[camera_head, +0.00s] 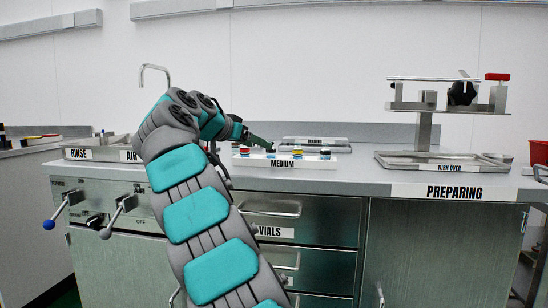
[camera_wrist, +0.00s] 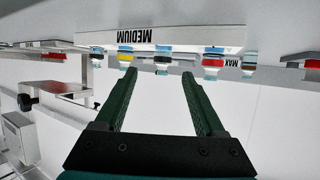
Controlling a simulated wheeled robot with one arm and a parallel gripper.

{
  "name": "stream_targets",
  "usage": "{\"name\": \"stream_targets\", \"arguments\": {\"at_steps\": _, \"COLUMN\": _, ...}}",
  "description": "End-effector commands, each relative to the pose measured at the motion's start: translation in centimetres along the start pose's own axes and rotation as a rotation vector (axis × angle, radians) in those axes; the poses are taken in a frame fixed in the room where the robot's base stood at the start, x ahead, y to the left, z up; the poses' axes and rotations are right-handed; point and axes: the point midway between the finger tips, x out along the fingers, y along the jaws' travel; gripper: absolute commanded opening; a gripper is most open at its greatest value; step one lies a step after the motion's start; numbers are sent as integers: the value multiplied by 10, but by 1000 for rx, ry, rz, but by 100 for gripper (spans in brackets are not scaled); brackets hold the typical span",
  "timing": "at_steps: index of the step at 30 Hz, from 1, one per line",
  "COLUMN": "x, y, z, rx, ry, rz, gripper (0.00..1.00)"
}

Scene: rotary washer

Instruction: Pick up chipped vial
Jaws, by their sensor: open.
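A row of small vials stands along the white rack labelled MEDIUM (camera_head: 312,163). In the wrist view, which is upside down, a dark vial (camera_wrist: 162,60) lies beyond and between the open fingertips of my gripper (camera_wrist: 158,76). A yellow vial (camera_wrist: 125,57), a red vial (camera_wrist: 212,63) and a brown vial (camera_wrist: 248,66) are also in the row. Nothing is between the fingers. I cannot tell which vial is chipped.
A metal tray labelled TURN OVER (camera_head: 445,161) with a clamp stand (camera_head: 425,110) is at the right. Another tray (camera_head: 315,143) lies behind the rack. RINSE and AIR trays (camera_head: 95,153) are at the left. The counter between the rack and right tray is clear.

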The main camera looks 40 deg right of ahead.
Motion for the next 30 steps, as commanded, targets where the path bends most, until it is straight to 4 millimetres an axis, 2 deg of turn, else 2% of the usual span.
{"name": "stream_targets", "arguments": {"at_steps": 11, "x": 34, "y": -2, "z": 2, "rx": -1, "ry": -1, "rz": 0, "gripper": 72}}
{"name": "stream_targets", "arguments": {"at_steps": 18, "x": 69, "y": -5, "z": 4, "rx": -3, "ry": -4, "rz": 3, "gripper": 72}}
{"name": "stream_targets", "arguments": {"at_steps": 26, "x": 74, "y": -5, "z": 3, "rx": -2, "ry": -1, "rz": 1, "gripper": 72}}
{"name": "stream_targets", "arguments": {"at_steps": 30, "x": 74, "y": -5, "z": 3, "rx": -2, "ry": -1, "rz": 1, "gripper": 58}}
